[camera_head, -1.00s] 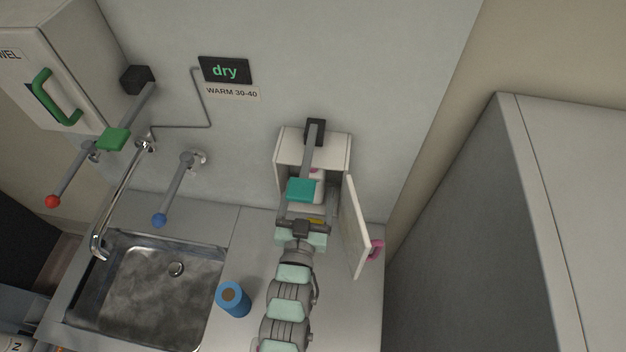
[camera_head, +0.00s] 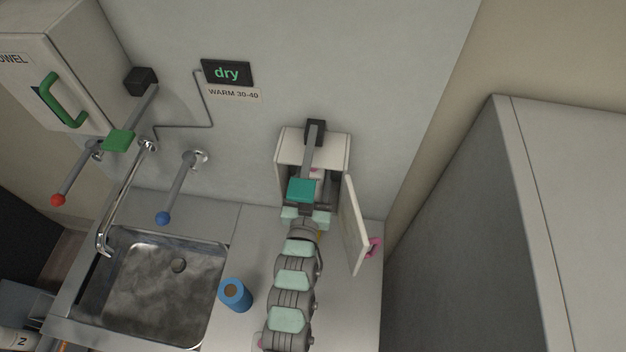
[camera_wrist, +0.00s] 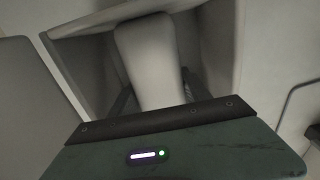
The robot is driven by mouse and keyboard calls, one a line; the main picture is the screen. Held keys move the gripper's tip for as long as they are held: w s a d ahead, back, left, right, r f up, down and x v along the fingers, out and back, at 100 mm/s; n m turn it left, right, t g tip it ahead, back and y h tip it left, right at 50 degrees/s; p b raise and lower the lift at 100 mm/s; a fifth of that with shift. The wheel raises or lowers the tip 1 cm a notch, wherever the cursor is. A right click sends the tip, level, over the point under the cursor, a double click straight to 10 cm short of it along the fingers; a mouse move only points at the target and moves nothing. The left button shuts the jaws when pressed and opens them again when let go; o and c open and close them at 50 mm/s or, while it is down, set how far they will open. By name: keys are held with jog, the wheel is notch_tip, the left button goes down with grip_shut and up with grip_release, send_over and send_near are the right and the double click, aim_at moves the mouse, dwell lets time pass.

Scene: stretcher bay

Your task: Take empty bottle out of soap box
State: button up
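The soap box (camera_head: 291,150) is a pale box on the wall with its front door (camera_head: 354,226) swung open to the right. A pale bottle (camera_head: 317,174) with a reddish mark stands inside, mostly hidden by the teal lever and my arm. In the wrist view the bottle (camera_wrist: 150,62) fills the middle of the box opening. My gripper (camera_wrist: 158,92) reaches into the box, with a dark finger on each side of the bottle. The fingers look open around it; contact cannot be made out. In the head view the fingertips are hidden under the lever.
A teal-ended lever (camera_head: 301,189) hangs in front of the soap box. A blue cylinder (camera_head: 235,295) stands on the counter between the sink (camera_head: 150,290) and my arm. A tall grey cabinet (camera_head: 450,200) is at the right. The door's pink handle (camera_head: 374,247) sticks out rightward.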

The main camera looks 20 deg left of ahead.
grip_shut()
dwell(0.4)
jog(key=shift+r, duration=0.1)
